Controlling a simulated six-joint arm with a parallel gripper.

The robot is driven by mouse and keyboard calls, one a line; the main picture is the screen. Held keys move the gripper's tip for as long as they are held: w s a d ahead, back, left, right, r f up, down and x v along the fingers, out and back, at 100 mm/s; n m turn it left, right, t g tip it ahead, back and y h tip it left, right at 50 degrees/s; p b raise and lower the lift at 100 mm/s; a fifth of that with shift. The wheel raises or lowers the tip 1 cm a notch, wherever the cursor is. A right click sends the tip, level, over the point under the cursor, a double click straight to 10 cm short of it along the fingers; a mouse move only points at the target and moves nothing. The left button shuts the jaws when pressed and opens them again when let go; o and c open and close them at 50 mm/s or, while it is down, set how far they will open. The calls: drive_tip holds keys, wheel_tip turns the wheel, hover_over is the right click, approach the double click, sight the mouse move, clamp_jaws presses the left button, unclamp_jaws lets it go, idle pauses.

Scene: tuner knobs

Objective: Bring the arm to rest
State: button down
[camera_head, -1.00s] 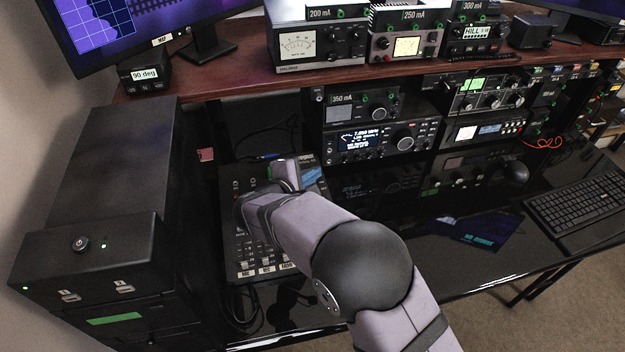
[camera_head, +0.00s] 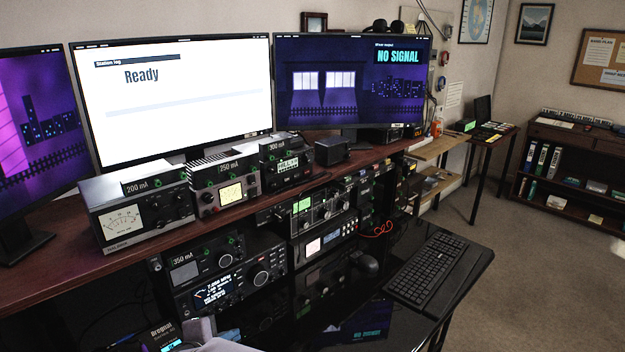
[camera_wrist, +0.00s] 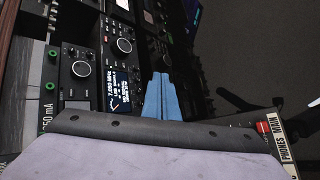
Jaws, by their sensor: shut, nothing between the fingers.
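My gripper (camera_wrist: 161,82) shows in the wrist view as two blue fingers pressed together with nothing between them. The fingers point away from the camera, in front of the dark radio stack. The radio with a lit frequency display (camera_head: 214,292) and a large tuning knob (camera_head: 261,278) stands behind the arm. This radio also shows in the wrist view (camera_wrist: 117,88). I cannot judge the gap between fingers and radio.
A mixer (camera_head: 162,336) lies at the bottom left, mostly cut off; its labelled edge (camera_wrist: 278,140) shows in the wrist view. Meter units marked 200 mA (camera_head: 130,215), 250 mA (camera_head: 222,190) and 300 mA (camera_head: 287,165) line the shelf. A keyboard (camera_head: 428,270) lies right on the glossy desk.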

drive_tip(key=s+d+r+m+g+h+p, duration=0.1)
drive_tip(key=s+d+m+g, duration=0.2)
drive_tip(key=d, duration=0.9)
drive_tip(key=s+d+r+m+g+h+p, duration=0.1)
drive_tip(key=d+m+g+p, duration=0.3)
drive_tip(key=d, duration=0.8)
drive_tip(key=s+d+m+g+y, duration=0.1)
drive_tip(key=s+d+m+y, duration=0.1)
drive_tip(key=s+d+m, duration=0.3)
drive_tip(key=s+d+r+m+g+y+p, duration=0.1)
drive_tip(key=s+d+m, duration=0.4)
drive_tip(key=s, duration=0.7)
drive_tip(key=m+g+y, duration=0.1)
drive_tip(key=m, duration=0.1)
drive_tip(key=shift+s+d+m, duration=0.15)
drive_tip(key=shift+d+m, duration=0.25)
